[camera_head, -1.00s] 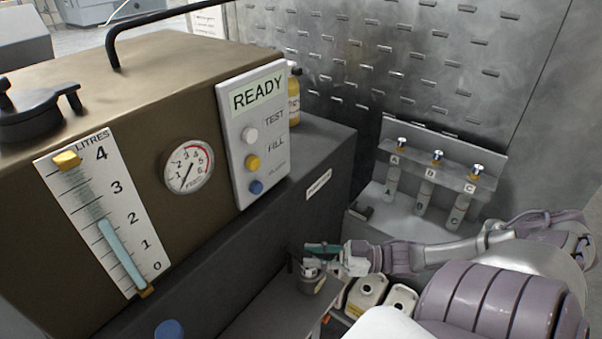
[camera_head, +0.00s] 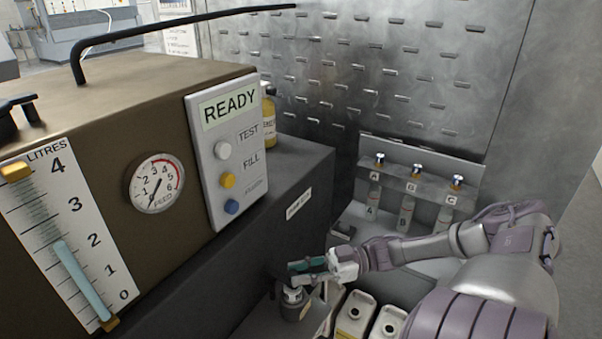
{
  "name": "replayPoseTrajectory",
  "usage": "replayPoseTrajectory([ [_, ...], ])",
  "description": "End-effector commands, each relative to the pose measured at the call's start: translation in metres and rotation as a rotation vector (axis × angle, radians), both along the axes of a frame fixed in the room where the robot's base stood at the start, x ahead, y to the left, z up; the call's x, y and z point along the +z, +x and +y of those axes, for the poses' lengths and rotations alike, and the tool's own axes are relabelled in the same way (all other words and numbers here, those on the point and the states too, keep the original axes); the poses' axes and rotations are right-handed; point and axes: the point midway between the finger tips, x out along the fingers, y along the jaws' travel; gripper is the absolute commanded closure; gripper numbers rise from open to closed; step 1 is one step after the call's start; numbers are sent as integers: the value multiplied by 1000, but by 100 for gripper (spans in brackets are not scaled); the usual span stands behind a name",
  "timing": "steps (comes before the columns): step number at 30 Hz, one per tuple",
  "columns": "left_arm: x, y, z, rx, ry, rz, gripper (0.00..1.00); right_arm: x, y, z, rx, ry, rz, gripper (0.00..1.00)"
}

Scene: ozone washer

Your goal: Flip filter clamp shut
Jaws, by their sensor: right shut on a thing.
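A small dark filter housing (camera_head: 296,308) with a pale metallic top stands low beside the dark base of the machine. My right gripper (camera_head: 308,267) reaches in from the right, just above the housing. Its teal-padded fingers are closed just above the top of the housing. The filter clamp is small and largely hidden by the fingers, so its angle cannot be told. My left gripper is not in view.
The brown machine with its READY panel (camera_head: 226,150) and feed gauge (camera_head: 156,184) fills the left. White containers (camera_head: 354,318) stand right of the housing. A rack (camera_head: 417,187) with bottles A, B and C is behind my right arm.

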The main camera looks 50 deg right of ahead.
Motion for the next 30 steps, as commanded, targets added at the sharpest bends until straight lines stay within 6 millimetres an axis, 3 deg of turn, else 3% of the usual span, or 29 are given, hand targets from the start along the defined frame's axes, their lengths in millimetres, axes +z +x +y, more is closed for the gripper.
replayPoseTrajectory([
  [1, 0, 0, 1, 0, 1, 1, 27, -2, -1, 0, 0, -4, 4, 67],
  [4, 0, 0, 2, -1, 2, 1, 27, -2, -1, 0, -1, -3, 3, 51],
  [5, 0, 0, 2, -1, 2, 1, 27, -2, -1, 0, -1, -3, 3, 49],
  [16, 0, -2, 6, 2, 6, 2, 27, -1, -3, -5, -3, -4, 4, 49],
  [30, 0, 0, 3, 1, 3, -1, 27, -2, -55, -79, -3, -4, 4, 49],
])
